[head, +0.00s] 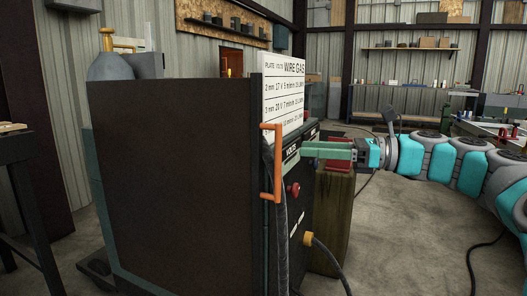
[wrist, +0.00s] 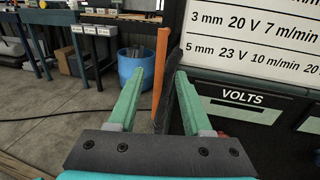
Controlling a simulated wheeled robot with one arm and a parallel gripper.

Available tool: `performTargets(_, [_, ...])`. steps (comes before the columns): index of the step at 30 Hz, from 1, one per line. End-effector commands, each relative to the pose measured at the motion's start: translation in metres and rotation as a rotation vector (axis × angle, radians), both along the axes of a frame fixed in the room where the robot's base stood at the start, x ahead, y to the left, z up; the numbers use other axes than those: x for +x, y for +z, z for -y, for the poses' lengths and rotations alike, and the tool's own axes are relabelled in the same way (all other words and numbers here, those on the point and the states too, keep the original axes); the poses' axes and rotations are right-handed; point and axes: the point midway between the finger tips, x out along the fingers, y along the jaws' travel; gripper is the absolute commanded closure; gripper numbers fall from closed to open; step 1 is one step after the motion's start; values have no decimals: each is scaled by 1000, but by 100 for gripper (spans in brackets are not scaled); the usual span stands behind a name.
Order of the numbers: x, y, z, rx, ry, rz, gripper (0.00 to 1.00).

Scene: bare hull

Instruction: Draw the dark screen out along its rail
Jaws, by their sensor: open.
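The dark screen (head: 170,180) is a large upright brown-black panel at the left of the head view, covering most of a welding machine (head: 297,215). An orange handle (head: 278,165) stands upright at its right edge. My gripper (head: 304,149) comes in from the right at the height of the handle's upper half, fingers pointing left. In the wrist view my gripper (wrist: 158,77) is open, with the orange handle (wrist: 160,70) showing between the finger lines. The fingers do not visibly close on it. A dark strip (wrist: 173,95) lies just right of the handle. I cannot make out the rail.
A white settings chart (head: 283,92) stands above the machine front. A red knob (head: 293,190) and a yellow cable plug (head: 308,239) stick out below my gripper. A wooden block (head: 332,215) stands behind. Black cables lie on the floor; the floor at right is mostly open.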

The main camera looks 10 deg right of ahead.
Motion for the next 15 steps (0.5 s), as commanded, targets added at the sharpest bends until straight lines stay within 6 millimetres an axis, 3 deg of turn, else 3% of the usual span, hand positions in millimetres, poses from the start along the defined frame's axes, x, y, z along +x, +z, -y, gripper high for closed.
performTargets(8, [8,0,-17,4,-1,1,50])
performTargets(15, [23,0,-52,1,1,3,50])
